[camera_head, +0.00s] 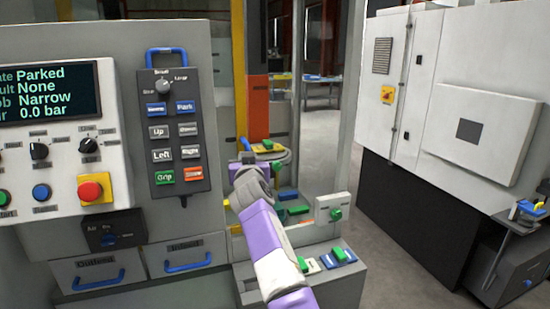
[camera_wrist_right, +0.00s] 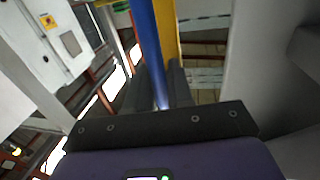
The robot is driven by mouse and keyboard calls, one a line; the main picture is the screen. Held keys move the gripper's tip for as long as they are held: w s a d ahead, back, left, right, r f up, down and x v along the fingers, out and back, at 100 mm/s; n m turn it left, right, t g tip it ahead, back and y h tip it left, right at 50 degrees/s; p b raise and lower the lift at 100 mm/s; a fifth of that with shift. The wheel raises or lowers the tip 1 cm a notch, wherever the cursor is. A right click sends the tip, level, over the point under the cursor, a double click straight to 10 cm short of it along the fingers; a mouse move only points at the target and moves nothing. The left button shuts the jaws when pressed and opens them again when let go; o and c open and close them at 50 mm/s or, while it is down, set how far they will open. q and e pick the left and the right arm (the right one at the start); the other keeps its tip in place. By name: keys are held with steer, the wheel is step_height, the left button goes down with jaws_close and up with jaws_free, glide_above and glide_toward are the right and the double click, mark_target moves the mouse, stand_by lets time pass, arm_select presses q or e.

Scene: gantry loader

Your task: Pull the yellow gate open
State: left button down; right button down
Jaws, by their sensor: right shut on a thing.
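The yellow gate shows as an upright yellow post (camera_head: 240,75) beside the grey control cabinet in the head view, and as a yellow bar (camera_wrist_right: 166,30) in the right wrist view. A blue bar (camera_wrist_right: 145,40) runs alongside the yellow one. My right gripper (camera_wrist_right: 163,93) is shut on the blue bar, its dark fingers on either side. In the head view my right arm reaches up in front of the gate area, and its wrist hides the grip. How far the gate stands open cannot be told. My left gripper is out of view.
The control cabinet with a screen, buttons and a handheld pendant (camera_head: 178,135) stands close on the left. A small bench with green and blue parts (camera_head: 338,253) lies right of my arm. A large white machine (camera_head: 470,110) stands at right, with grey floor between.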

steer(key=shift+s+a+f, duration=0.1)
steer(key=shift+s+a, duration=0.15)
steer(key=shift+a, duration=0.5)
steer(key=c, duration=1.2)
jaws_free()
steer(key=shift+o, duration=0.2)
steer(key=s+d+b, duration=0.1)
steer(key=s+b, duration=0.3)
steer(key=s, duration=0.3)
steer(key=shift+s, duration=0.25)
